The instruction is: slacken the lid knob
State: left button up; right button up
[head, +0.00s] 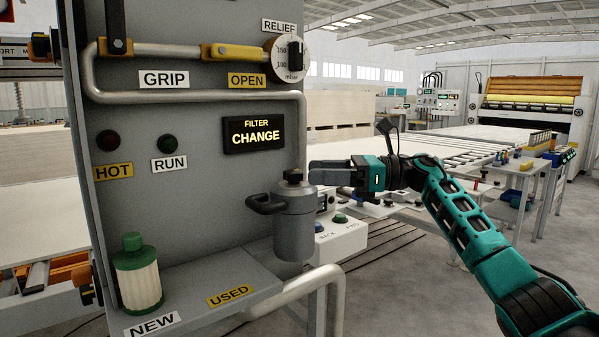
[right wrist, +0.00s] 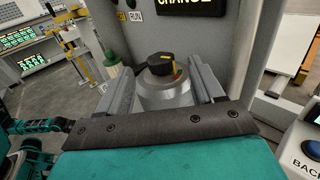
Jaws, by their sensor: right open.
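The lid knob (head: 293,175) is a black knob on top of the grey filter housing (head: 294,220), which has a black side handle. In the right wrist view the knob appears between the two fingers of this gripper (right wrist: 160,74); I see no contact. My left gripper does not show.
A green-capped white filter (head: 138,275) stands on the shelf (head: 205,280) by the NEW label; the USED spot is empty. A display (head: 254,134) reads FILTER CHANGE. A pipe (head: 200,98) crosses the panel above. A button box (head: 340,238) sits right of the housing.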

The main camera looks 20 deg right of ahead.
jog(key=v, duration=0.7)
dwell(0.3)
